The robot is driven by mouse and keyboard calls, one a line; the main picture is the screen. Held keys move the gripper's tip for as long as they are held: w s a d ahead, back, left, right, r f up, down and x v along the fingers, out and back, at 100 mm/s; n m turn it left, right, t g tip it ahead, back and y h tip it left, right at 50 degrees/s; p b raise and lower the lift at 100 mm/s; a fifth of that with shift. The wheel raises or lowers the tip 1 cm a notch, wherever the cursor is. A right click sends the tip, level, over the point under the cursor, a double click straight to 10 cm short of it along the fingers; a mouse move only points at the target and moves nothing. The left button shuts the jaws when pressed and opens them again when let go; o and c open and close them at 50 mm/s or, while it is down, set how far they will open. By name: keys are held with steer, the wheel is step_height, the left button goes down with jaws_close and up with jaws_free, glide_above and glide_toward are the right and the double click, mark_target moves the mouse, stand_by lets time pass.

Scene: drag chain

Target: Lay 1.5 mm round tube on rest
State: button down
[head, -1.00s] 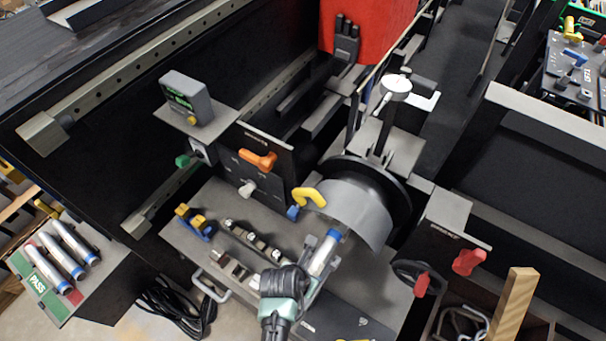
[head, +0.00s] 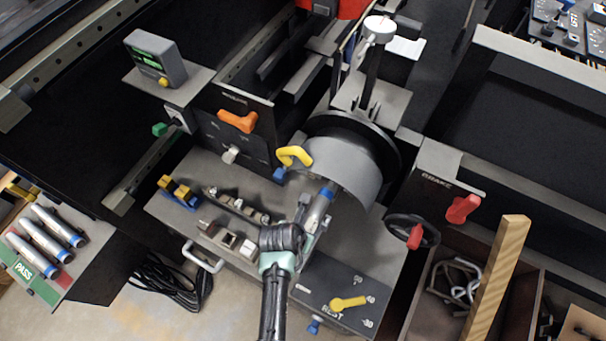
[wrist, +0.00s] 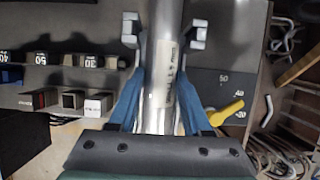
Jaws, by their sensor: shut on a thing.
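A silvery round tube (head: 319,208) with a blue band near its far end is held in my gripper (head: 313,212). In the wrist view the tube (wrist: 163,85) runs lengthwise between the two blue-sided fingers (wrist: 165,35), with dark print on it. Its far end lies close to the curved grey guard (head: 343,168) of the machine; whether it enters is hidden. The panel marked REST (head: 318,277) is at the bench front, right of my wrist, with a yellow lever (head: 348,303) and a numbered scale. The support under the tube is not clear.
Several small blocks (head: 228,238) lie in rows left of my gripper. A red-knobbed handwheel (head: 416,236) and a box with a wooden bar (head: 497,280) stand right. Similar tubes (head: 45,240) lie on the PASS tray at far left. A yellow handle (head: 294,155) sits beside the guard.

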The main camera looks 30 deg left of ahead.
steer(key=shift+r, duration=0.1)
steer(key=shift+c, duration=2.1)
jaws_free()
steer(key=shift+o, duration=0.8)
steer(key=shift+s, duration=0.1)
steer(key=v, duration=1.3)
